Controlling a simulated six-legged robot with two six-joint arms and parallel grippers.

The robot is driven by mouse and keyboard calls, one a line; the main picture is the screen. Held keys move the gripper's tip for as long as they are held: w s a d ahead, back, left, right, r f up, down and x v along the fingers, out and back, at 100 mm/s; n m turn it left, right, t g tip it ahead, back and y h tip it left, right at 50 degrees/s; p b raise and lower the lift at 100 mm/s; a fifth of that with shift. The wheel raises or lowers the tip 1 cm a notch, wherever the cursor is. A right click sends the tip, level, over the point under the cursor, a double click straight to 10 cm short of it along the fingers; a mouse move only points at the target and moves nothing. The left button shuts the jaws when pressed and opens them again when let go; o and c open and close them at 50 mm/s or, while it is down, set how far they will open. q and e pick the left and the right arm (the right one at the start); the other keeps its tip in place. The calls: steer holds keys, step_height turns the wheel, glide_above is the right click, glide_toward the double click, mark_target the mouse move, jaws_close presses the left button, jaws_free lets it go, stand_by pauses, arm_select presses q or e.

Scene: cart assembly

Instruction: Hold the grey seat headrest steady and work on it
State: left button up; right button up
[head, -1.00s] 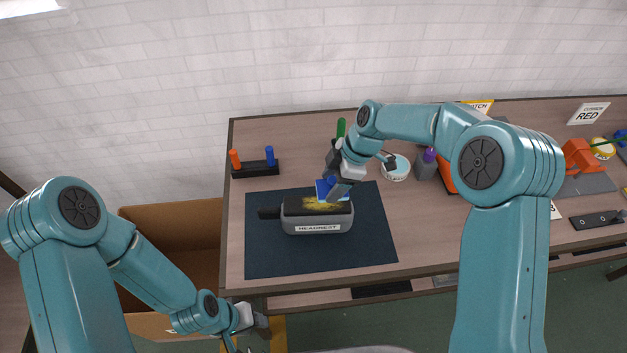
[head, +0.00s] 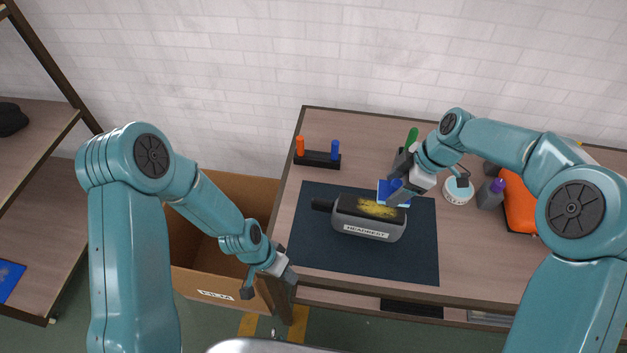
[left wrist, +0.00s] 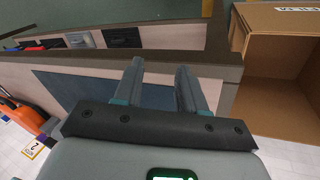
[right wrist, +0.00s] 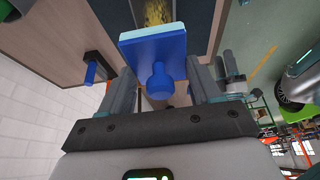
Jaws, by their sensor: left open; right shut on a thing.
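The grey headrest (head: 368,232), with a dark top, a handle-like bar at its left and a HEADREST label, lies on the dark mat (head: 315,250). A speckled yellow patch (head: 377,209) marks its top and also shows in the right wrist view (right wrist: 153,12). My right gripper (head: 396,187) is shut on the knob of a blue pad tool (right wrist: 155,50) with a pale face. The tool is at the headrest's back right edge; I cannot tell whether it touches. My left gripper (head: 268,286) is open and empty beside the table's front left corner, apart from the headrest.
A black stand with orange and blue pegs (head: 318,158) is at the table's back left. A round white tin (head: 458,190), a purple-topped bottle (head: 491,193) and an orange item (head: 518,203) stand right of the mat. An open cardboard box (head: 215,285) is below my left arm.

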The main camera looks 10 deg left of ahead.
mark_target(317, 200)
arm_select(q)
steer(key=w+d+r+m, duration=0.1)
steer(key=w+r+m, duration=0.5)
steer(key=w+m, duration=0.3)
steer(key=w+d+r+m, duration=0.2)
steer(key=w+r+m, duration=0.4)
steer(key=w, duration=0.5)
steer(key=x, duration=0.7)
steer(key=shift+s, duration=0.35)
steer(key=shift+f, duration=0.1)
jaws_close()
